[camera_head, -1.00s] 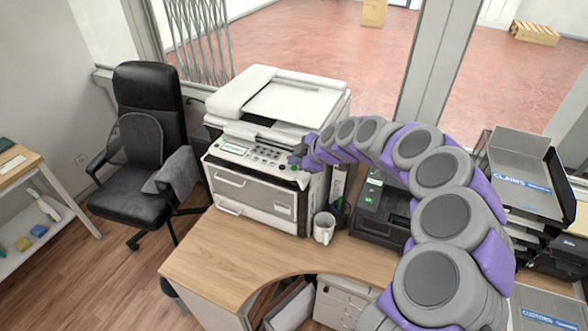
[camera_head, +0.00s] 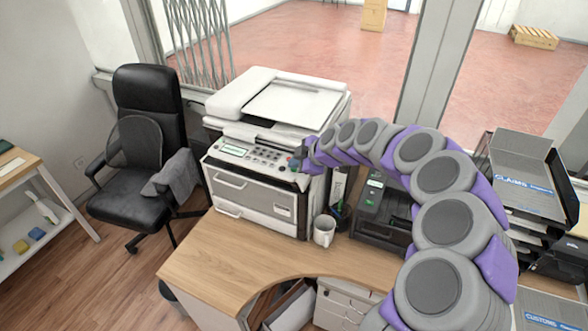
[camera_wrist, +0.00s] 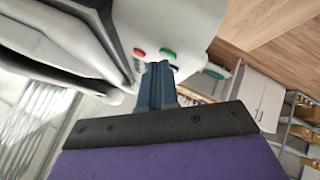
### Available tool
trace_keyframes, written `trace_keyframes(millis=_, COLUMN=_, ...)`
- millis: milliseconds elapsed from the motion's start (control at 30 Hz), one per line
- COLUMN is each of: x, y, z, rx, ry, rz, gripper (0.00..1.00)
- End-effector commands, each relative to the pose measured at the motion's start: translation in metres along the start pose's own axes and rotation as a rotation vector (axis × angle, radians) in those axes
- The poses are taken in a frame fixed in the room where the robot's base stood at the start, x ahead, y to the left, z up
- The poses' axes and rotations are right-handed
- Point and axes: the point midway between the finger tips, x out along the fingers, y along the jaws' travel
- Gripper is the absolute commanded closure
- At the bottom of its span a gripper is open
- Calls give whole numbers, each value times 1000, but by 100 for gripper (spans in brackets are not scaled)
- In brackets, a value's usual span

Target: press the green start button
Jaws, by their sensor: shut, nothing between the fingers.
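The white copier (camera_head: 262,205) stands on the wooden desk, with its control panel (camera_head: 252,155) on the front top edge. In the wrist view the green button (camera_wrist: 168,53) shows on the panel next to a red button (camera_wrist: 138,52). My gripper (camera_wrist: 158,66) is shut and empty, its blue fingers pointing at the panel just beside the green button. I cannot tell whether the fingertips touch the panel. In the head view my gripper (camera_head: 301,160) is at the panel's right end and partly hides the buttons there.
A white mug (camera_head: 324,230) and a pen holder (camera_head: 340,211) stand right of the copier. A black printer (camera_head: 382,208) is under my arm. The desk's front left (camera_head: 215,255) is clear. A black chair (camera_head: 147,165) stands at left.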

Motion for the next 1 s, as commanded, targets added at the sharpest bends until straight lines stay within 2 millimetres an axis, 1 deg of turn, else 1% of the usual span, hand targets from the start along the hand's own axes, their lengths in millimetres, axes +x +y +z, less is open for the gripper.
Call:
trace_keyframes(millis=433, x=1, y=0, z=1, rx=0, ry=0, rz=0, gripper=100)
trace_keyframes(millis=800, x=-7, y=6, z=-6, rx=0, ry=0, rz=0, gripper=100)
trace_keyframes(millis=1000, x=-8, y=6, z=-6, rx=0, ry=0, rz=0, gripper=100)
